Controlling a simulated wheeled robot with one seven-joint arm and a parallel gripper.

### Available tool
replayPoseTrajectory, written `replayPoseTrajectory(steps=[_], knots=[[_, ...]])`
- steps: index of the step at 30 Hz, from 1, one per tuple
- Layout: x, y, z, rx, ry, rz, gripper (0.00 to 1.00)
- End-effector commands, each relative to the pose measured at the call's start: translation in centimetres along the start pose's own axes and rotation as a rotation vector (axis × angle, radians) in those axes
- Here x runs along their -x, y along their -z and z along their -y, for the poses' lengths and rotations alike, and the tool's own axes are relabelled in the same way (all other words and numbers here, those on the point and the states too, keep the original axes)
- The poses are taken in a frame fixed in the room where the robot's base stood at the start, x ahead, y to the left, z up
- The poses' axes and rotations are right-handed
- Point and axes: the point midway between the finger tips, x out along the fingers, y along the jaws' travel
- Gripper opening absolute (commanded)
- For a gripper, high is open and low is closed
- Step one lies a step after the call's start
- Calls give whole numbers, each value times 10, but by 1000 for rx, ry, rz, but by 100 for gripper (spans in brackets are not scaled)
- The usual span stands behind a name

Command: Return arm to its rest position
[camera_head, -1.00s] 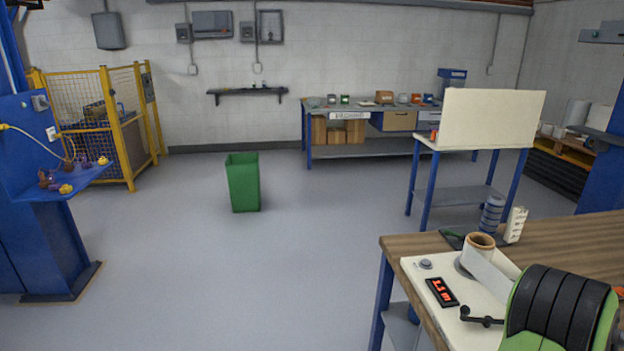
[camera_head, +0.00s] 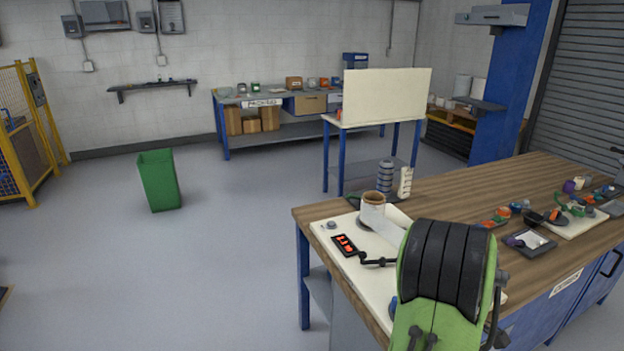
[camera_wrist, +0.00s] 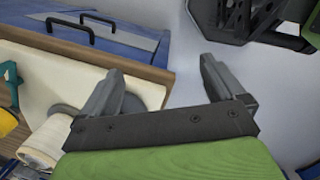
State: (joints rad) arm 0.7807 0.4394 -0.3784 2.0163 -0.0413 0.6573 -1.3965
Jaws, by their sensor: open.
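My gripper (camera_wrist: 165,85) is open in the wrist view, with nothing between its two grey fingers. Behind the fingers are the cream board, the bench edge and grey floor. In the head view my green arm with black ribbed covers (camera_head: 445,270) stands in front of the wooden bench (camera_head: 450,205). The fingers cannot be made out there. The roll also shows at lower left in the wrist view (camera_wrist: 45,145), apart from the fingers.
Small coloured parts and a dark tray (camera_head: 530,242) lie on the bench to the right. A ribbed grey cylinder (camera_head: 385,177) stands near its far edge. A green bin (camera_head: 160,180) stands on the open floor at left. A packing table (camera_head: 260,98) is at the back wall.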

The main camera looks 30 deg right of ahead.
Motion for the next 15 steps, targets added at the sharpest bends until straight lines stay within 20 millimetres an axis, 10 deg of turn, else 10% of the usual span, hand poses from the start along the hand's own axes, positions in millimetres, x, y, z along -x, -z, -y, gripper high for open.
replayPoseTrajectory(steps=[8, 15], knots=[[75, 67, 46, -76, -61, -137, 96], [173, 119, 163, -171, -75, -360, 96]])
